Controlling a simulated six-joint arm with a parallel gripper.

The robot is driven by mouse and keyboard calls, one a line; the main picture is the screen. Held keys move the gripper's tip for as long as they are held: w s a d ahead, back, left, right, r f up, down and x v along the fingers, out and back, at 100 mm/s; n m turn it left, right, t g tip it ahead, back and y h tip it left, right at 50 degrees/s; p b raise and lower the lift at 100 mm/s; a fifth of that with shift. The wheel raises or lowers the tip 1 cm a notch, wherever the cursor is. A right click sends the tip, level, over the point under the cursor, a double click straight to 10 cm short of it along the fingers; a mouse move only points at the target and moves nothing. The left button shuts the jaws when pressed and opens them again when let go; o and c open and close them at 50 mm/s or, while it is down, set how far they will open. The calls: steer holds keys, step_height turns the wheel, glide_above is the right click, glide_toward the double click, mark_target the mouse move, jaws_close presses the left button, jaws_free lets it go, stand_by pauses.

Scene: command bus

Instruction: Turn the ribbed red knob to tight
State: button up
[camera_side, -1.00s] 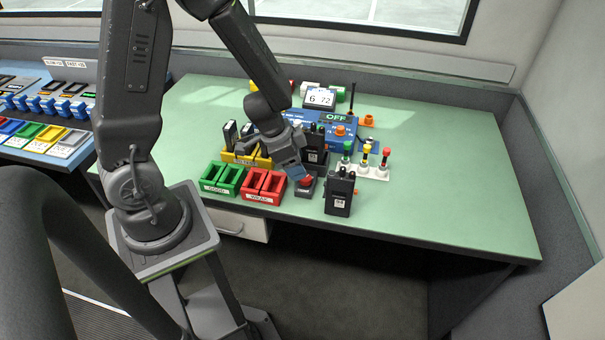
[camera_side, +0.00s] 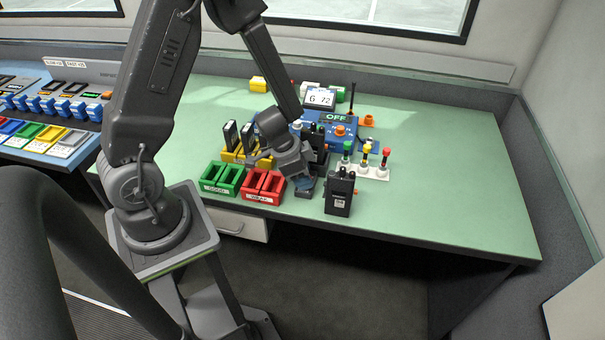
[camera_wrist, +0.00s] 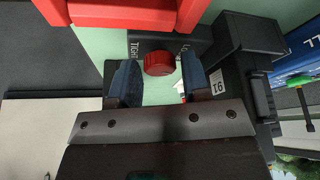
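The ribbed red knob (camera_wrist: 159,64) sits on a dark base (camera_wrist: 140,43) with lettering that looks like "TIGHT" at its left. In the wrist view the knob shows between the two blue fingers of my gripper (camera_wrist: 157,82). The fingers are apart, with a narrow gap on each side of the knob; I cannot tell how deep they reach beside it. In the side view my gripper (camera_side: 303,183) is right over the dark base (camera_side: 306,193), low at the bench's front edge, and hides the knob.
A black radio (camera_side: 339,194) stands close right of my gripper, another behind it. Red bins (camera_side: 264,185) and green bins (camera_side: 222,177) stand to the left. A blue OFF unit (camera_side: 345,131) and coloured posts (camera_side: 366,160) are behind. The bench's right side is clear.

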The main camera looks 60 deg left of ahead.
steer(key=c, duration=0.6)
steer(key=m, duration=0.2)
steer(key=m+g+h, duration=0.1)
steer(key=m, duration=0.1)
steer(key=shift+w+a+m+h, duration=0.1)
steer(key=shift+m+h, duration=0.2)
steer(key=shift+m, duration=0.1)
steer(key=shift+c, duration=0.2)
steer(key=o, duration=0.9)
steer(key=shift+r, duration=0.1)
steer(key=v, duration=1.3)
steer(key=shift+r, duration=0.3)
steer(key=shift+o, duration=0.2)
